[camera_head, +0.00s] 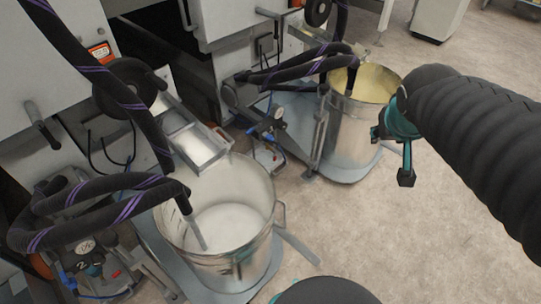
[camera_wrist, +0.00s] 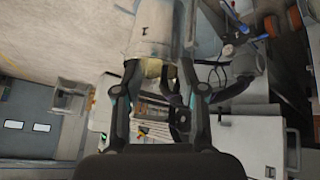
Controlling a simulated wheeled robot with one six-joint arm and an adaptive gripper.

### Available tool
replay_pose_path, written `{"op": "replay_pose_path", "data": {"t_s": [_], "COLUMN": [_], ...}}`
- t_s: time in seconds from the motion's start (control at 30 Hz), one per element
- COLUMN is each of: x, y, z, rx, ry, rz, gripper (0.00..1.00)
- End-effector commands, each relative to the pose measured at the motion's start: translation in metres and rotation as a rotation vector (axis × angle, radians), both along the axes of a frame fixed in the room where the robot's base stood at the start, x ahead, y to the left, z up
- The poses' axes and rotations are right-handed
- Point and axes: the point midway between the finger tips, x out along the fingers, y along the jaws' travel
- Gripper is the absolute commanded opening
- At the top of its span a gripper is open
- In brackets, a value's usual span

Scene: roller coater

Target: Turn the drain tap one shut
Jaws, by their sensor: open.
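My gripper (camera_head: 402,160) is at the right in the head view, in front of and to the right of the far metal drum (camera_head: 350,140). In the wrist view my gripper (camera_wrist: 160,85) has its two fingers spread apart with nothing between them. The wrist view looks upside down and shows a pale drum (camera_wrist: 155,35) beyond the fingertips. I cannot make out drain tap one with certainty in either view; it may be hidden or too small.
A near drum (camera_head: 225,255) with white liquid stands at the lower middle. Black hoses with purple stripes (camera_head: 110,190) arch into it. A pump (camera_head: 90,260) marked 2 stands at the lower left. The coater's grey housing (camera_head: 235,25) fills the back. Speckled floor (camera_head: 390,240) is free at the right.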

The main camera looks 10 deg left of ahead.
Motion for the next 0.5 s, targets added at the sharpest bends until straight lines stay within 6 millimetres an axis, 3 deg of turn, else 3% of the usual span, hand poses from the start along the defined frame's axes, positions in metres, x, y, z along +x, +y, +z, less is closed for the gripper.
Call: {"op": "replay_pose_path", "data": {"t_s": [0.03,0.27,0.5], "x": [0.023,0.121,0.216], "y": [-0.001,0.0,0.017], "z": [-0.002,-0.017,-0.059], "rx": [-0.022,-0.103,-0.143], "ry": [-0.007,-0.078,-0.141], "rz": [0.012,0.096,0.226], "gripper": [0.41,0.41,0.41]}}
